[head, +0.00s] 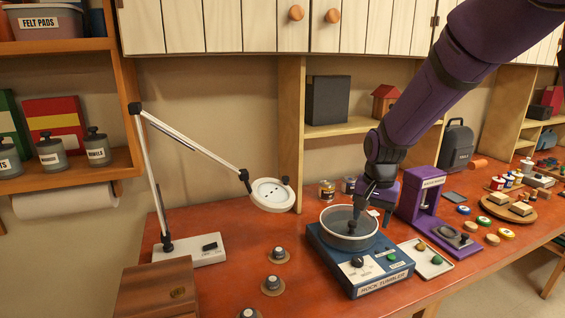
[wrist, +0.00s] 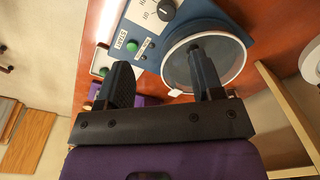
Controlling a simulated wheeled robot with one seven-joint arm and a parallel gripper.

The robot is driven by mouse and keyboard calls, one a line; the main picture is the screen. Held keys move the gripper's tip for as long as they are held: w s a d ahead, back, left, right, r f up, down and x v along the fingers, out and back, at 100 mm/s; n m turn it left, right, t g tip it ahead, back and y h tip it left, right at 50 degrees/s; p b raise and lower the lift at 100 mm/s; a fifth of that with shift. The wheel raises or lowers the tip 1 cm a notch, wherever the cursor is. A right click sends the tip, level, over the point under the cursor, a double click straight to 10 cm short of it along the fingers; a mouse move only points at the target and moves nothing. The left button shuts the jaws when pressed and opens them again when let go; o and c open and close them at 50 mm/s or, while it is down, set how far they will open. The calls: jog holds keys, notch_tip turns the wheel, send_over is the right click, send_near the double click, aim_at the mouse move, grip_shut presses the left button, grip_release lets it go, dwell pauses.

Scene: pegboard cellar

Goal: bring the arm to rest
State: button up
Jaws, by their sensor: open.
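My purple arm (head: 438,85) reaches in from the upper right of the head view. Its dark gripper (head: 364,203) points down just above the round lidded drum (head: 338,239) of the blue rock tumbler (head: 350,272). In the wrist view my gripper (wrist: 158,68) has its two black fingers spread apart with nothing between them. One finger overlaps the drum's clear lid (wrist: 235,58) in that view; I cannot tell whether it touches. The tumbler's dial (wrist: 166,10) and green button (wrist: 131,46) show beside the fingers.
A purple press (head: 425,205) stands close right of the gripper. A tray with two knobs (head: 425,258) lies beside the tumbler. A white magnifier lamp (head: 272,194) stands left. Shelves and white cabinets (head: 225,25) hang behind. The red bench front (head: 318,300) is partly clear.

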jog(key=s+d+r+n+t, duration=0.2)
jog(key=s+d+r+n, duration=0.15)
jog(key=s+r, duration=1)
jog(key=s+d+r+n+t, duration=0.1)
jog(key=s+r, duration=0.1)
jog(key=s, duration=0.5)
jog(key=s+d+r+n+t, duration=0.1)
jog(key=s+r, duration=0.1)
jog(key=s, duration=0.5)
jog(key=shift+d+r+t, duration=0.15)
jog(key=shift+d+t, duration=0.15)
